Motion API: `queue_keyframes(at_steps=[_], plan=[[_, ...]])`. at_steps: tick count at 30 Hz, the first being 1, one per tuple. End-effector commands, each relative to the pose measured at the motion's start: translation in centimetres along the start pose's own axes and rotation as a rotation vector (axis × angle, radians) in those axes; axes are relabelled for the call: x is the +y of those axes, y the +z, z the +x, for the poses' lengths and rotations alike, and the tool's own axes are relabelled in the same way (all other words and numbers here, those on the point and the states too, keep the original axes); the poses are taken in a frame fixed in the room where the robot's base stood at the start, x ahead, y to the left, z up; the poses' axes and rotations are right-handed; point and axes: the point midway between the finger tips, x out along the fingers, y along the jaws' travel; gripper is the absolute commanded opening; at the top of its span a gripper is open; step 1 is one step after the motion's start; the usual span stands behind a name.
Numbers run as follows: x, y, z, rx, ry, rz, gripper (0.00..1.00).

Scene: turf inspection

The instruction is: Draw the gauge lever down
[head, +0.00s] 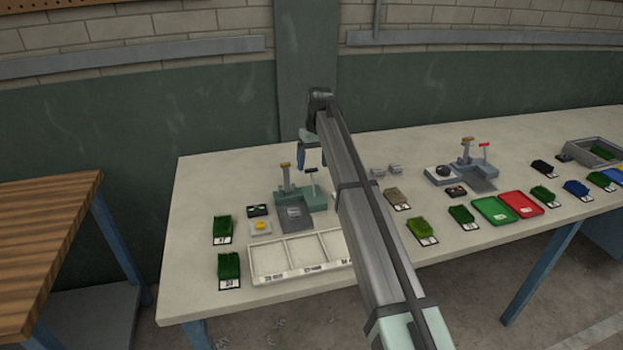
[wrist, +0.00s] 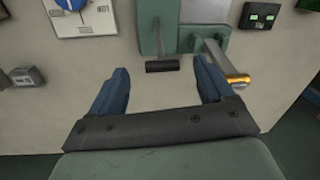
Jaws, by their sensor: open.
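The near gauge (head: 312,199) is a grey-green block at the left station, and it also shows at the top of the wrist view (wrist: 190,38). Its lever is a thin stem with a dark crossbar handle (head: 311,170), raised above the block. In the wrist view the black crossbar (wrist: 163,67) appears between my blue fingertips, with gaps on both sides. My gripper (head: 312,160) is open and empty, close to the handle. I cannot tell its exact height over it. A post with an orange-gold top (head: 285,165) stands beside the lever; its gold end (wrist: 238,81) is just right of my right finger.
A white divided tray (head: 290,277), green turf samples (head: 222,228) and a black box (head: 257,210) lie around the gauge. Small grey blocks (wrist: 28,76) lie to its side. A second gauge with a red-handled lever (head: 484,146) stands farther right. My arm hides part of the table.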

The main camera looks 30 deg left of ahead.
Motion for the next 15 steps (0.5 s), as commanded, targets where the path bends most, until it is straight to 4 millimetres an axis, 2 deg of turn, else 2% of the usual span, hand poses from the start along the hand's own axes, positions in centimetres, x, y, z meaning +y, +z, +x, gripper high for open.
queue_keyframes(at_steps=[1, 6, 15], plan=[[0.0, 0.1, 1.0, -0.001, 0.0, 0.0, 0.8], [0.0, 0.1, 3.7, -0.001, 0.0, 0.0, 0.8], [0.0, 0.0, 6.3, 0.0, 0.0, 0.001, 0.8]])
